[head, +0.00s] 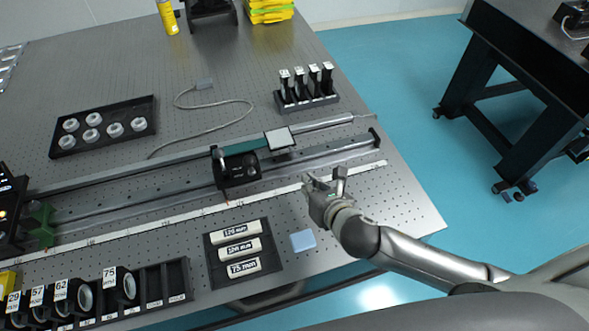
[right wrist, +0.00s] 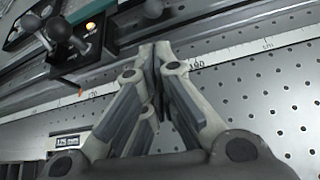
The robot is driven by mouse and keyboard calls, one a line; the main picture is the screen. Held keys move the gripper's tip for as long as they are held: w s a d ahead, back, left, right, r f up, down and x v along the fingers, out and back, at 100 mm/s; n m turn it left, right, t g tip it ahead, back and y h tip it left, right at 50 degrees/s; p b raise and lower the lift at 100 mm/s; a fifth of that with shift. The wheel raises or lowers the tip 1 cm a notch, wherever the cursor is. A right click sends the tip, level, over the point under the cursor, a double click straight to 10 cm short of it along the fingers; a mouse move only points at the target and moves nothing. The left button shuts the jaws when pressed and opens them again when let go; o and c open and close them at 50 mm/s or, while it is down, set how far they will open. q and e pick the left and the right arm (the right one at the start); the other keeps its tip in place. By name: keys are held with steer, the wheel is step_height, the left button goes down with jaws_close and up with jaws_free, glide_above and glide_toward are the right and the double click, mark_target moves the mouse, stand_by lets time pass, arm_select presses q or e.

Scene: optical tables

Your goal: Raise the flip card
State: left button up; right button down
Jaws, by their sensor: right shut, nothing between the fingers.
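A pale square plate (head: 280,138), which looks like the flip card, lies nearly flat at the right end of a green strip on the long rail. A black carriage (head: 239,171) sits on the rail to its left. In the right wrist view a black block (right wrist: 82,62) with ball-ended levers (right wrist: 64,29) and a small yellow light is at upper left. My right gripper (head: 325,179) is shut and empty, in front of the rail over the ruler strip, to the lower right of the plate. It also shows in the right wrist view (right wrist: 155,58), apart from the levers. My left gripper is out of view.
A white ruler (head: 150,227) runs along the rail's front. A black tray of labelled tubes (head: 213,279), a pale blue pad (head: 302,241) and a lens rack (head: 178,270) lie in front. A holder (head: 310,102) stands behind. The table's right edge is near my arm.

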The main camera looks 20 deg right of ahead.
steer(key=x, duration=0.5)
steer(key=shift+w, duration=0.15)
steer(key=x, duration=0.3)
steer(key=shift+w+a, duration=0.1)
steer(key=shift+w, duration=0.1)
steer(key=shift+w+a+f, duration=0.1)
steer(key=shift+w+f, duration=0.25)
steer(key=shift+w, duration=0.15)
arm_select(q)
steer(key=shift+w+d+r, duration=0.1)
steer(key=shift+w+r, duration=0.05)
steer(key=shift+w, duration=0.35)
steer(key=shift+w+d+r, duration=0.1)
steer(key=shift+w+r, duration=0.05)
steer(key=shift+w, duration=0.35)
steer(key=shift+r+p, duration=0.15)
steer(key=shift+p, duration=0.2)
arm_select(e)
steer(key=shift+r, duration=0.1)
